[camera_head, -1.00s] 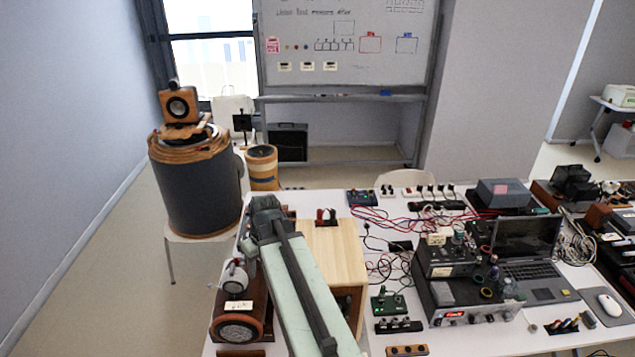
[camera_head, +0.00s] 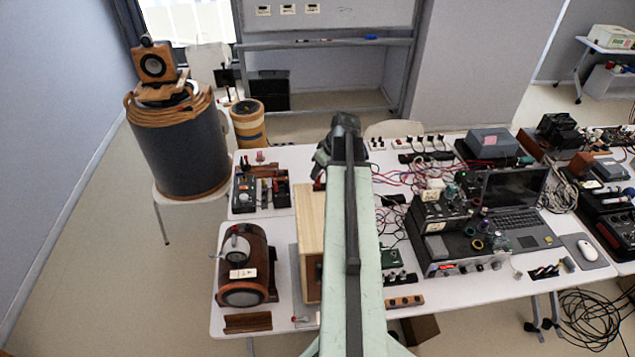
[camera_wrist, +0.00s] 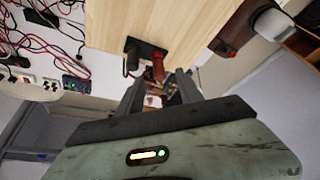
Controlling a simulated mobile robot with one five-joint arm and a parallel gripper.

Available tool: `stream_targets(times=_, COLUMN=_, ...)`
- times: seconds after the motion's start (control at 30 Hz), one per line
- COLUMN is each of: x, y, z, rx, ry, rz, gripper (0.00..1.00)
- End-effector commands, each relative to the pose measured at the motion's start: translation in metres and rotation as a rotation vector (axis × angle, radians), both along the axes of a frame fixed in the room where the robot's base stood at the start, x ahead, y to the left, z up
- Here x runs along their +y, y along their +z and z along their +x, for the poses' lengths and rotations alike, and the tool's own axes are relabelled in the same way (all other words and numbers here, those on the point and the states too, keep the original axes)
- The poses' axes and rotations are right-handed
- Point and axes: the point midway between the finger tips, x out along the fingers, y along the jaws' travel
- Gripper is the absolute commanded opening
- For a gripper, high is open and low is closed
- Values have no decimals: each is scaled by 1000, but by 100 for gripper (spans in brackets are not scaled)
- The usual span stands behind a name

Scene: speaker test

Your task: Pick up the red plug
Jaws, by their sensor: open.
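In the wrist view the red plug (camera_wrist: 158,70) stands on the pale wooden box (camera_wrist: 200,20), near its edge. A black plug (camera_wrist: 132,56) stands right beside it on a dark base. My gripper (camera_wrist: 158,86) is open, with its two dark fingers apart and pointing towards the plugs. The red plug shows between and just past the fingertips; I cannot tell the exact gap. Nothing is held. In the head view my arm covers much of the wooden box (camera_head: 311,215), and my gripper (camera_head: 338,140) is over its far end. The plugs are mostly hidden there.
A wooden cylindrical speaker (camera_head: 243,262) stands left of the box. Red and black cables, an amplifier (camera_head: 455,235) and a laptop (camera_head: 512,205) crowd the table to the right. A power strip (camera_wrist: 35,85) shows in the wrist view.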

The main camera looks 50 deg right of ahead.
Motion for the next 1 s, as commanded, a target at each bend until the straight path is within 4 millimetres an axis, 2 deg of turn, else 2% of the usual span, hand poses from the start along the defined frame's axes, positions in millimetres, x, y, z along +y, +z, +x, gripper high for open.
stream_targets(times=0.27, x=-3, y=-45, z=19, rx=1, ry=-3, rz=0, gripper=43)
stream_targets(times=0.53, x=-3, y=-43, z=21, rx=1, ry=-4, rz=0, gripper=43)
stream_targets(times=0.6, x=-3, y=-43, z=21, rx=1, ry=-4, rz=0, gripper=24)
stream_targets(times=0.7, x=-3, y=-43, z=21, rx=1, ry=-4, rz=0, gripper=0)
stream_targets(times=1.0, x=-4, y=-43, z=20, rx=1, ry=-5, rz=0, gripper=0)
